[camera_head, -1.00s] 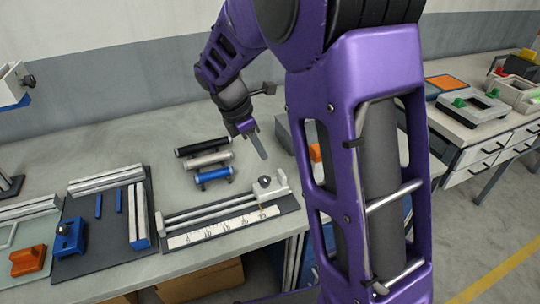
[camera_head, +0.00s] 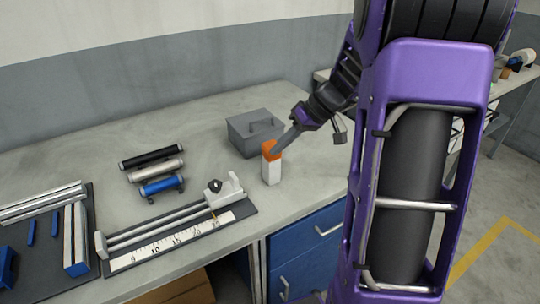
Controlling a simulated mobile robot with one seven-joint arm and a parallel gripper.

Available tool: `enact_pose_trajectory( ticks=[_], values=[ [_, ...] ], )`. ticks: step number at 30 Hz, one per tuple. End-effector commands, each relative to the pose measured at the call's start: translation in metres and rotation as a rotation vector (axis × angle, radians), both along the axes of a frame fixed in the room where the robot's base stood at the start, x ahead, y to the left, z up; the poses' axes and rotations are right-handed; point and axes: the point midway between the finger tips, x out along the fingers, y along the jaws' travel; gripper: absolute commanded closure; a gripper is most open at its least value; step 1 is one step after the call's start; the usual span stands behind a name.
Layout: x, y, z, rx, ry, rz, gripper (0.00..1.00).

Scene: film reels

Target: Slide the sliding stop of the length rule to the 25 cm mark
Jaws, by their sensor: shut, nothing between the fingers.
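The length rule lies at the front of the bench, with a dark base, two rods and a white printed scale (camera_head: 172,244). Its sliding stop (camera_head: 219,193), a pale block with a black knob, is near the right end of the rods. A small orange mark shows below it at the scale; the figures are too small to read surely. My gripper (camera_head: 275,150) is shut and empty. It is up and to the right of the stop, apart from it, and overlaps the orange cap of a white bottle (camera_head: 272,172) in the picture. I cannot tell if they touch.
A black roller (camera_head: 151,158), a silver roller (camera_head: 155,170) and a blue roller (camera_head: 161,186) are behind the rule. A dark board (camera_head: 42,275) lies left. The bench's front edge is close to the rule.

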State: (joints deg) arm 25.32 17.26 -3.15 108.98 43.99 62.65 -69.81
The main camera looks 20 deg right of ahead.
Motion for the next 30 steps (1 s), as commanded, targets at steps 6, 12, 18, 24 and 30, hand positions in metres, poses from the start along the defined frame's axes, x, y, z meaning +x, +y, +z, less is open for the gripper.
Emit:
enact_pose_trajectory(
  ticks=[6,12,18,24,30],
  values=[
    [0.012,0.026,-0.039,0.001,0.006,0.007,1.00],
    [0.023,0.048,-0.072,0.000,0.005,0.006,1.00],
    [0.017,0.076,-0.067,-0.002,0.002,0.007,1.00],
    [0.015,0.085,-0.067,-0.002,0.002,0.004,1.00],
    [0.015,0.085,-0.067,-0.002,0.002,0.004,1.00]
  ],
)
